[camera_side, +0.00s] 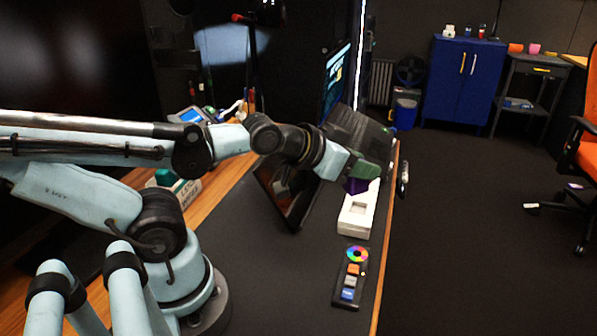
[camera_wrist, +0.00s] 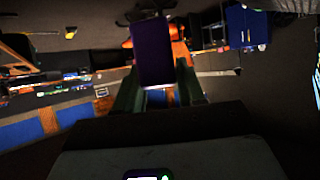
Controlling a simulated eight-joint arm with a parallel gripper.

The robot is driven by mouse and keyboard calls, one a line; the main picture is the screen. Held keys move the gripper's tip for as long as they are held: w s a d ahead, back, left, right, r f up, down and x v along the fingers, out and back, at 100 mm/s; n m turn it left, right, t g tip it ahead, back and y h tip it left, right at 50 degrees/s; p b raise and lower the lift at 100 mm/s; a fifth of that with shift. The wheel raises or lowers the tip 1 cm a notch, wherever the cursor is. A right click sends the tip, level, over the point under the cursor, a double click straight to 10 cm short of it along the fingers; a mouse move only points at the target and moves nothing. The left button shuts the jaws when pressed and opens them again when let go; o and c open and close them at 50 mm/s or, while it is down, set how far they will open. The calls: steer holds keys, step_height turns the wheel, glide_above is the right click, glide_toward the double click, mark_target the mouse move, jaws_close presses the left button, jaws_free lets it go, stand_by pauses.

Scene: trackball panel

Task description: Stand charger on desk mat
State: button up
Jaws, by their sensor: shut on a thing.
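My gripper (camera_side: 362,174) has green fingers and is shut on a dark purple block, the charger (camera_side: 356,186). It holds the charger up near the right edge of the desk, around the far end of a white tray-like box. In the wrist view, the charger (camera_wrist: 153,52) stands out between the two green fingers of my gripper (camera_wrist: 158,80). The desk mat (camera_side: 270,268) is the dark grey surface covering most of the desk. The charger's underside is hard to see, and I cannot tell its exact height above the mat.
The white box (camera_side: 352,222) lies below the charger. A control panel (camera_side: 350,277) with a colour ring and several buttons lies nearer. A dark flat screen (camera_side: 287,192) leans left of my gripper, with a laptop-like device (camera_side: 358,133) behind. The mat's front middle is clear.

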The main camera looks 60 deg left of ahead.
steer(key=shift+w+d+f+n+y, duration=0.1)
steer(key=shift+d+f+n+y, duration=0.1)
steer(key=shift+d+f, duration=0.3)
steer(key=shift+w+d+f+n+y, duration=0.1)
steer(key=shift+d+f+y, duration=0.15)
steer(key=shift+f, duration=0.4)
steer(key=w+n+g+y, duration=0.1)
steer(key=n+y, duration=0.1)
steer(key=w+d+n+g+y, duration=0.1)
steer(key=n+y, duration=0.2)
steer(key=w+d+n+g+y, duration=0.1)
steer(key=n+y, duration=0.1)
steer(key=n, duration=0.1)
steer(key=shift+d+g+y, duration=0.15)
steer(key=shift+g+y, duration=0.15)
steer(key=shift+y, duration=0.05)
steer(key=w+a+f, duration=0.1)
steer(key=a+f, duration=0.1)
steer(key=a, duration=0.1)
steer(key=w+a+f, duration=0.1)
steer(key=a+f, duration=0.1)
steer(key=a, duration=0.2)
steer(key=w+a+f, duration=0.2)
steer(key=a+f, duration=0.1)
steer(key=a, duration=0.1)
steer(key=shift+f, duration=1.85)
steer(key=o, duration=1.1)
steer(key=shift+c, duration=0.2)
